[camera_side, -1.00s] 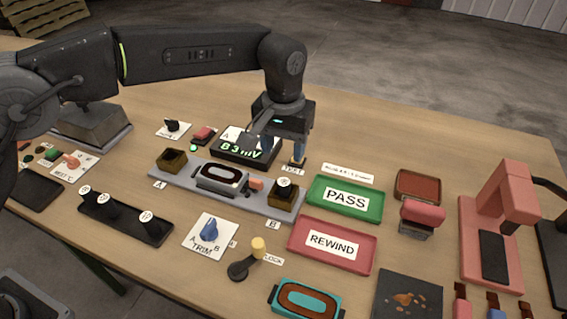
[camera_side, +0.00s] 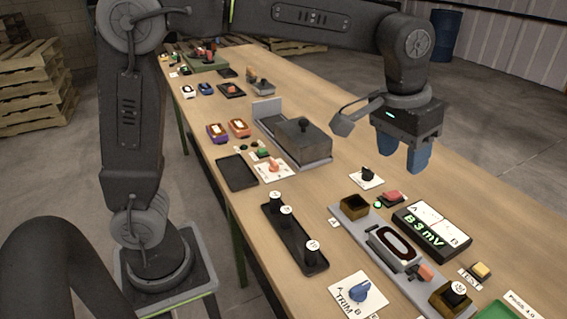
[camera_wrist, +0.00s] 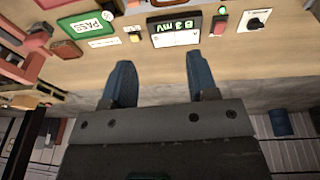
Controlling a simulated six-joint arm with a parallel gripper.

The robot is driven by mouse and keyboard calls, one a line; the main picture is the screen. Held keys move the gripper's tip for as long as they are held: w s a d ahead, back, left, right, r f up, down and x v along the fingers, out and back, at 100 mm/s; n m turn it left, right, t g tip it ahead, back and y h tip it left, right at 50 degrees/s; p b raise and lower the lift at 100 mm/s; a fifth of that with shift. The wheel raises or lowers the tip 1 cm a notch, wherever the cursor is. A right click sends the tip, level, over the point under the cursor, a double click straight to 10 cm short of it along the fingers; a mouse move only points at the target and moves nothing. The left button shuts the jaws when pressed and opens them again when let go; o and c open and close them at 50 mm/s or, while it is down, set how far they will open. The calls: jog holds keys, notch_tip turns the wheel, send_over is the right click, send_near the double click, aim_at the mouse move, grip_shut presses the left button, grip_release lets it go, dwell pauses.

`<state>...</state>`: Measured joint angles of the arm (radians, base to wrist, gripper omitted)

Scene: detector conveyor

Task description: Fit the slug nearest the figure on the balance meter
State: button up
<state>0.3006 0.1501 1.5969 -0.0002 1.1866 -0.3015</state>
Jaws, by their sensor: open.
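The meter (camera_side: 432,231) reads "B 3 mV" in green; it also shows in the wrist view (camera_wrist: 176,29). In front of it is the grey balance rail (camera_side: 348,224), with an open brown box (camera_side: 355,206) at its A end and another (camera_side: 440,299) at its B end. A dark slug with a white top (camera_side: 458,292) sits in the B box. Three more slugs (camera_side: 275,201) (camera_side: 287,217) (camera_side: 312,250) stand in a black tray (camera_side: 268,232); their figures are too small to read. My gripper (camera_side: 400,160) is open and empty, raised beyond the meter; the wrist view shows its blue fingers (camera_wrist: 158,62) apart.
A yellow TEST button (camera_side: 480,270) is right of the meter. A red button (camera_side: 391,196) and a black knob (camera_side: 367,174) are near its left end. The TRIM knob (camera_side: 360,290) is at the front. A grey lidded box (camera_side: 303,139) stands further left.

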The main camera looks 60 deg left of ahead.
jog(key=s+a+f+t, duration=0.1)
jog(key=s+a+f, duration=0.1)
jog(key=s+a, duration=0.4)
jog(key=s+a+f+t, duration=0.2)
jog(key=s+a, duration=0.4)
jog(key=s, duration=0.7)
jog(key=shift+s+a+f+y, duration=0.2)
jog(key=shift+s+a+y, duration=0.1)
jog(key=shift+y, duration=0.1)
